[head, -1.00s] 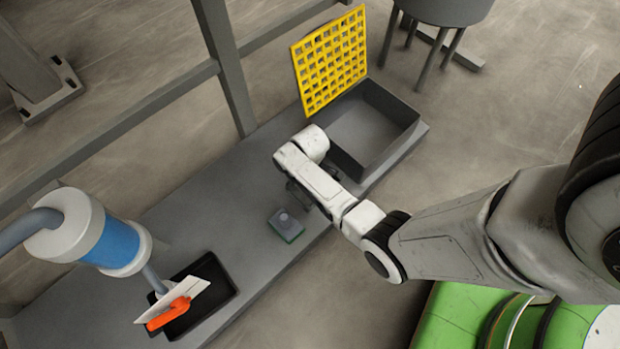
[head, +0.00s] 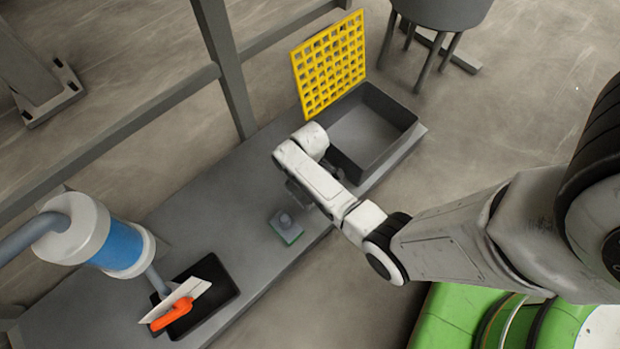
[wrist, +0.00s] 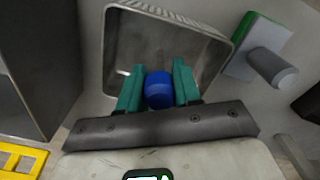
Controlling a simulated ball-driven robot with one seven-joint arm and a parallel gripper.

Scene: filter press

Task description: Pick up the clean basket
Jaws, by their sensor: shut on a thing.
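In the wrist view a square, open metal basket (wrist: 205,43) with a raised rim lies in front of my gripper (wrist: 158,85). A blue rounded grip (wrist: 158,92) sits between my teal fingers, which are shut on it. The grip appears to belong to the basket; their join is hidden by the fingers. In the head view my arm's wrist (head: 312,178) is over the grey bench, and it hides the basket and fingers. I cannot tell whether the basket touches the bench.
A block with a grey knob and green edge (head: 287,227) lies beside the basket. A deep grey bin (head: 352,163) and yellow grid (head: 331,65) stand beyond. A black tray (head: 226,293) holds an orange-handled scraper (head: 172,314). A blue-banded pipe fitting (head: 122,247) hangs near it.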

